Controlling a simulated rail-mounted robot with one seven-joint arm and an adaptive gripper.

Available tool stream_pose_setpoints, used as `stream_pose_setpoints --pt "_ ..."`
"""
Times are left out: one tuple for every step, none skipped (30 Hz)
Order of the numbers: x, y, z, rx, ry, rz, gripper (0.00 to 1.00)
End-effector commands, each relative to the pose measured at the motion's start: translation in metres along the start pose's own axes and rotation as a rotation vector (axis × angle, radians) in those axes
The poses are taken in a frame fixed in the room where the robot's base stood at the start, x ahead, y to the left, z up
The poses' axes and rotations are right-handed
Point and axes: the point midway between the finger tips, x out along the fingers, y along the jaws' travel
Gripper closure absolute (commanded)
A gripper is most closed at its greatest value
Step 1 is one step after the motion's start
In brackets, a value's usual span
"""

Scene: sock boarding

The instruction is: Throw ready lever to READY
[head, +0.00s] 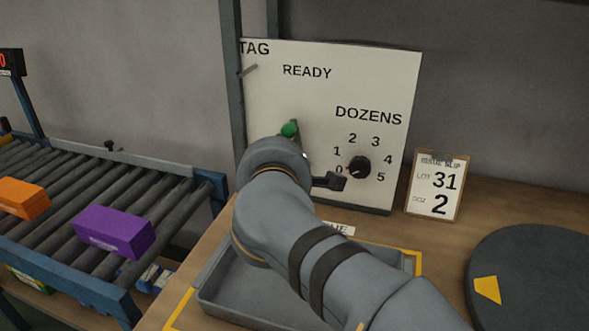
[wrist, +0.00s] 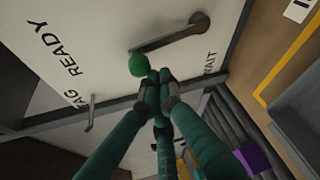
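The ready lever's green ball knob (head: 289,128) shows on the white panel (head: 330,95) in the head view, below the READY lettering. My arm hides the lower part of the lever there. In the wrist view the green knob (wrist: 137,65) is on a dark lever arm (wrist: 170,40) that runs to a pivot at upper right. The knob lies between the READY lettering (wrist: 57,47) and the WAIT lettering (wrist: 210,62). My gripper (wrist: 158,76) has its fingertips together just beside the knob. Nothing shows between them; I cannot tell whether they touch the knob.
A dozens dial (head: 359,167) is right of my arm. An issue slip (head: 437,186) reads lot 31, doz 2. A grey tray (head: 225,300) lies under my arm. A roller conveyor at left carries orange (head: 22,198) and purple (head: 114,232) boxes. A dark round plate (head: 540,270) is at right.

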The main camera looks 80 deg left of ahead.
Motion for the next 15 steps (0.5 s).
stream_pose_setpoints --pt "0.000 -0.006 -0.001 0.032 -0.001 0.015 1.00" --pt "0.000 -0.007 0.000 0.049 -0.001 0.022 1.00" --pt "-0.001 -0.006 0.001 0.067 0.000 0.032 1.00" --pt "-0.002 -0.006 0.002 0.082 0.001 0.039 1.00" --pt "-0.003 -0.006 0.003 0.096 0.002 0.045 1.00" --pt "-0.004 -0.006 0.005 0.113 0.002 0.052 1.00" --pt "-0.004 -0.006 0.006 0.124 0.002 0.057 1.00" --pt "-0.004 -0.006 0.007 0.133 0.002 0.061 1.00" --pt "-0.005 -0.006 0.008 0.144 0.002 0.066 1.00" --pt "-0.005 -0.006 0.009 0.152 0.002 0.069 1.00" --pt "-0.005 -0.006 0.009 0.160 0.003 0.072 1.00" --pt "-0.006 -0.005 0.010 0.168 0.003 0.075 1.00" --pt "-0.006 -0.005 0.011 0.173 0.003 0.077 1.00" --pt "-0.006 -0.005 0.011 0.177 0.003 0.079 1.00" --pt "-0.007 -0.005 0.012 0.181 0.003 0.081 1.00"
